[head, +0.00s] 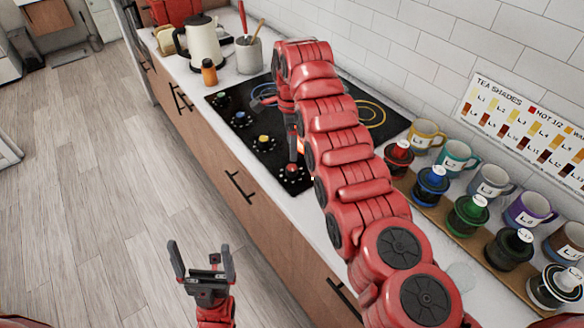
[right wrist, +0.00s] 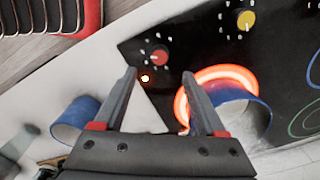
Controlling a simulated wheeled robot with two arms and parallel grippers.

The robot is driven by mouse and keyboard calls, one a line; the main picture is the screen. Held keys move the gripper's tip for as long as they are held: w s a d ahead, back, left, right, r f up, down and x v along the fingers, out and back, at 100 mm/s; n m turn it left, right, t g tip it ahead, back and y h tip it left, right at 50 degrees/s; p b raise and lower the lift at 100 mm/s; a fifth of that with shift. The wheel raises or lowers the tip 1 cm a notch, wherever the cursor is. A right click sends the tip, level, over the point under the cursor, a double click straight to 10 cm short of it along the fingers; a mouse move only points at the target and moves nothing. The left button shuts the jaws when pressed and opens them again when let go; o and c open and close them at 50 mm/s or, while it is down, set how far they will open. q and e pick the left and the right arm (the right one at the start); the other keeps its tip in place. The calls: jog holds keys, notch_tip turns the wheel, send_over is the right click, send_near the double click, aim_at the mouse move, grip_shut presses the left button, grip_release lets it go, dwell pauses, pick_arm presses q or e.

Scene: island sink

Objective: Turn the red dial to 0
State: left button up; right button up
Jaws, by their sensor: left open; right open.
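The red dial (head: 291,171) sits at the near front corner of the black cooktop (head: 262,155), ringed by white marks. In the right wrist view the red dial (right wrist: 159,58) lies just beyond and between my fingertips, not gripped. Its pointer setting is too small to read. My left gripper (head: 199,246) is open and empty, over the floor left of the counter.
Yellow (head: 264,140), blue (head: 240,119) and green (head: 222,100) dials line the cooktop's front edge. A kettle (head: 203,45), a utensil crock (head: 249,57) and an orange-brown jar (head: 209,72) stand beyond.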

aim_at(292, 168)
notch_tip(292, 168, down, 6)
jog(key=shift+f+p, duration=0.15)
jog(key=shift+p, duration=0.9)
jog(key=shift+f, duration=1)
grip_shut()
